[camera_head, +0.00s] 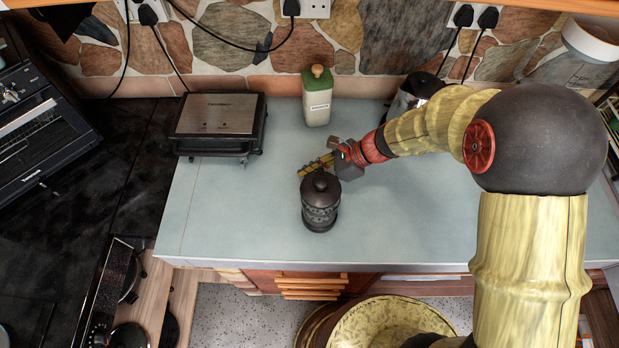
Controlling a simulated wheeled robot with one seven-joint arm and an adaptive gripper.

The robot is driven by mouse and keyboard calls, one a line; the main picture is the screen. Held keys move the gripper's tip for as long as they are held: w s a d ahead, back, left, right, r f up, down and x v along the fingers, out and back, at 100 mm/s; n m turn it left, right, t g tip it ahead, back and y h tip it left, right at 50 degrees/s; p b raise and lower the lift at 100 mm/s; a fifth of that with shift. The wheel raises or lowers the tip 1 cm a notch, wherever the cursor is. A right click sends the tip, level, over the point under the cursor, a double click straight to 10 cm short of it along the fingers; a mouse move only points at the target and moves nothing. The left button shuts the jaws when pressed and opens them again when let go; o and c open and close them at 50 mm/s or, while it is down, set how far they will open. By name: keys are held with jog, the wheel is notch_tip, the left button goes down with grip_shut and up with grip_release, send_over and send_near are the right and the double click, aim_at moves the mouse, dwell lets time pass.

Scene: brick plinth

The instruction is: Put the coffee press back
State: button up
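The coffee press (320,212) is a dark, patterned cylinder with a domed lid and a small knob. It stands upright on the pale blue-grey counter (245,225), not far from the front edge. My gripper (308,168) reaches in from the right, and its yellowish fingers are just behind the press's lid in the picture. Whether they touch the press cannot be told. The small view does not show whether the fingers are open or shut.
A contact grill (218,115) stands at the back left. A green and white bottle (317,97) stands behind my gripper, and a dark, shiny appliance (415,92) is near the wall. A stove (75,190) lies left of the counter. The counter left of the press is clear.

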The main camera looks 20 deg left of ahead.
jog(key=shift+w+d+r, duration=0.1)
jog(key=shift+d+r, duration=0.05)
jog(key=shift+r, duration=0.25)
jog(key=p+v, duration=0.3)
jog(key=v, duration=0.9)
jog(key=s+d+r+n+t+h, duration=0.4)
jog(key=s+d+r+n, duration=0.3)
jog(key=d+r, duration=0.2)
jog(key=s+d+r+n+t+h, duration=0.3)
jog(key=s+d+r+n, duration=0.4)
jog(key=d+r, duration=0.3)
jog(key=d+n+h, duration=0.1)
jog(key=d, duration=0.2)
jog(key=shift+s+d+n+t+h, duration=0.25)
jog(key=shift+s+n+t+h, duration=0.05)
jog(key=shift+s+t+h, duration=0.1)
jog(key=shift+r, duration=0.1)
jog(key=shift+f+b, duration=1.35)
jog(key=shift+b, duration=0.2)
